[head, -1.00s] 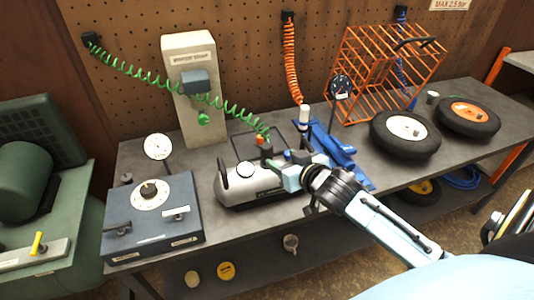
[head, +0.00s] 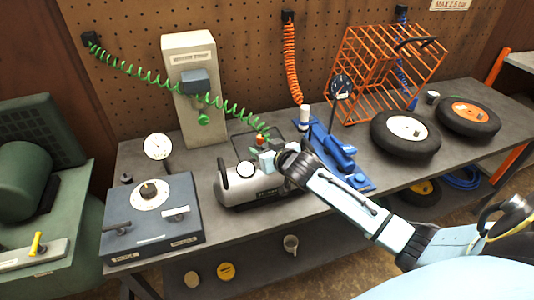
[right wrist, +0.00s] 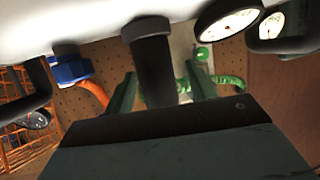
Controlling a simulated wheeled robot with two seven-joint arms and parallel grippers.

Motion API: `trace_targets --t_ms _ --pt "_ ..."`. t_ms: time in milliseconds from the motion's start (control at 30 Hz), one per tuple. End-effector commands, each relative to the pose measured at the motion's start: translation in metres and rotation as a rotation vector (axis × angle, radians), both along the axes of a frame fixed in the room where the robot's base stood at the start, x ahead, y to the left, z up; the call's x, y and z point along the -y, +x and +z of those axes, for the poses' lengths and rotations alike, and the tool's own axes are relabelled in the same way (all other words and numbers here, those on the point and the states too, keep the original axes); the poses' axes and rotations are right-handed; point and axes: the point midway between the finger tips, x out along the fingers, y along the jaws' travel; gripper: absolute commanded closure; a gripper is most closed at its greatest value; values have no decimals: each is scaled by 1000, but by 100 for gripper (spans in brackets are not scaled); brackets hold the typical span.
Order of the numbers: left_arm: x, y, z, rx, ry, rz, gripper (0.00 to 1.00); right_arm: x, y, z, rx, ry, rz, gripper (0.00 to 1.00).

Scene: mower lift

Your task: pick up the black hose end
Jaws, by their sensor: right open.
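My right gripper (head: 262,158) is open above the grey compressor tank (head: 240,190) in the head view. In the right wrist view, a black cylindrical piece (right wrist: 153,62), which looks like the black hose end, stands out from the pale tank (right wrist: 185,15). It lies between the two open green-grey fingers of my right gripper (right wrist: 158,98), with its free end towards the palm. I cannot tell whether the fingers touch it. In the head view the gripper hides this piece. The green coiled hose (head: 148,75) runs to just behind the gripper. My left gripper is not in view.
Around the gripper are the tank's black handle (head: 222,175), a blue tool (head: 335,155) and a gauge on a stand (head: 341,88). A blue-grey box (head: 150,225) is at the left. Two wheels (head: 405,135) and an orange cage (head: 385,75) are at the right.

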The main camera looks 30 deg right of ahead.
Motion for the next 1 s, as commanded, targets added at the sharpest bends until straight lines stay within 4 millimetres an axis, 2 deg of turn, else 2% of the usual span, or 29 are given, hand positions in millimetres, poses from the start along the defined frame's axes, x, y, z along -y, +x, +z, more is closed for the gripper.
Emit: trace_targets --t_ms 300,700,733,767,1000 --pt "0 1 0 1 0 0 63 0 4 -2 0 0 1 44" --pt "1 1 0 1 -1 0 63 0 4 -2 0 -1 1 96" --pt "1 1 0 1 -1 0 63 0 4 -1 1 -1 1 96" --pt "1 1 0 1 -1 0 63 0 4 -1 1 -1 1 100" --pt "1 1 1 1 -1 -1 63 0 5 6 2 -1 0 100"
